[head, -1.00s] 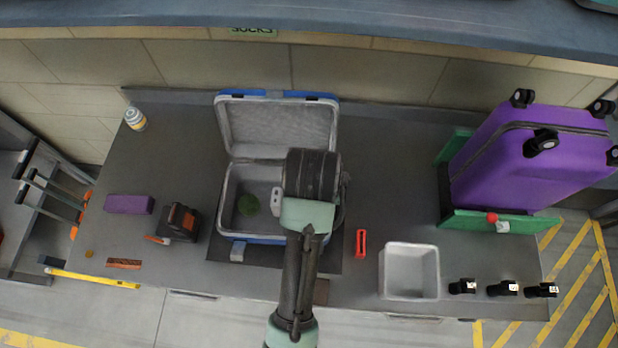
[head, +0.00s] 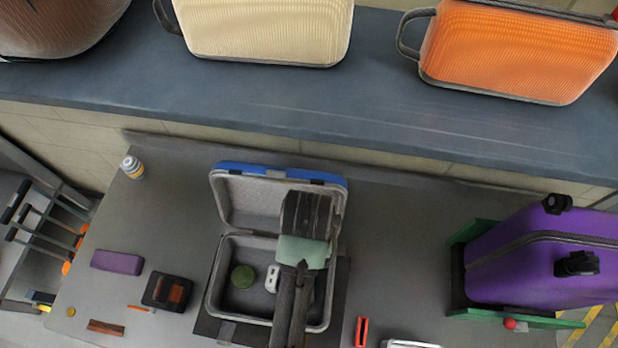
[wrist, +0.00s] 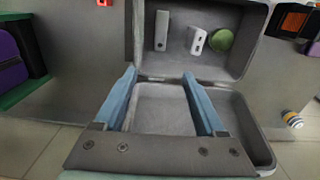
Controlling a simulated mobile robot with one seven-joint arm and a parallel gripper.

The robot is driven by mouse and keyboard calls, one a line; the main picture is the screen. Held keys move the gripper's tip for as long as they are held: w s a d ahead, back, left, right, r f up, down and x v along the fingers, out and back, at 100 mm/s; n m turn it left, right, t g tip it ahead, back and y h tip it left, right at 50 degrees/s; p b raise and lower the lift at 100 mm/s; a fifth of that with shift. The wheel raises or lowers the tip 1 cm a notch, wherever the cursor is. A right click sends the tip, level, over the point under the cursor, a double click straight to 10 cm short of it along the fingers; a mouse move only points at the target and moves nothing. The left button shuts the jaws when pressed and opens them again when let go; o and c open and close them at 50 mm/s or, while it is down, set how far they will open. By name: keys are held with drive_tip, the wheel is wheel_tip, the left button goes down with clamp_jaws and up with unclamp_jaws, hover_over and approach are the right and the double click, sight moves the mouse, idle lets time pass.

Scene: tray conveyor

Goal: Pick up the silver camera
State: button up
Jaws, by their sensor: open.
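An open blue-rimmed suitcase (head: 217,262) stands on the grey table, its lid leaning back. Inside its base lie a small white item with dark spots (head: 272,278), a green round item (head: 243,276) and, in the wrist view, a long pale grey item with a dark spot (wrist: 162,30). I cannot tell for sure which pale item is the silver camera. My gripper (wrist: 160,73) is open, its two blue fingers apart and empty, over the suitcase near its hinge. In the head view my arm hides the fingers and the right of the base.
A purple block (head: 117,262), a black-and-brown item (head: 167,290) and a bottle (head: 132,167) stand left of the suitcase. A red item (head: 361,331) and a purple suitcase (head: 540,268) are on the right. Behind runs a conveyor (head: 380,110) with bags.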

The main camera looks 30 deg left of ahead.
drive_tip(key=f+b, duration=0.2)
drive_tip(key=f, duration=0.5)
drive_tip(key=f+b, duration=0.3)
drive_tip(key=f, duration=0.5)
drive_tip(key=s+f+b, duration=0.1)
drive_tip(key=f+b, duration=0.1)
drive_tip(key=f, duration=0.5)
drive_tip(key=shift+d+f+b, duration=0.1)
drive_tip(key=shift+f+b, duration=0.2)
drive_tip(key=shift+f, duration=0.05)
drive_tip(key=shift+c, duration=0.3)
clamp_jaws()
